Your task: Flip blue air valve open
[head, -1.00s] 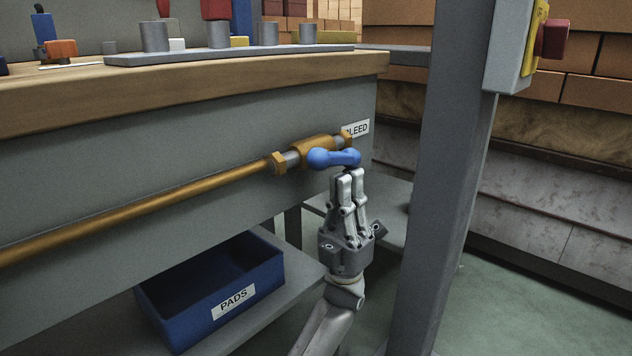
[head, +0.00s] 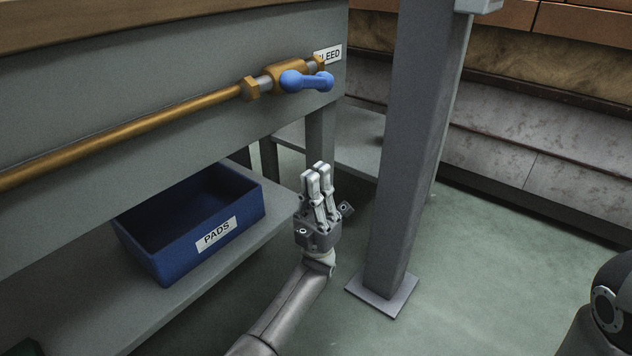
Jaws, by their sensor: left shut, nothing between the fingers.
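The blue valve handle (head: 307,82) sits on a brass valve body (head: 285,72) at the end of a brass pipe (head: 130,123) on the bench's grey front. The handle lies roughly in line with the pipe. My right gripper is not in view; a dark rounded part of my body shows at the lower right edge.
A blue bin (head: 150,256) labelled PADS stands on the lower shelf, left of my left gripper. A grey post (head: 405,150) with a square foot plate stands close to the right. Green floor (head: 470,270) is open beyond it.

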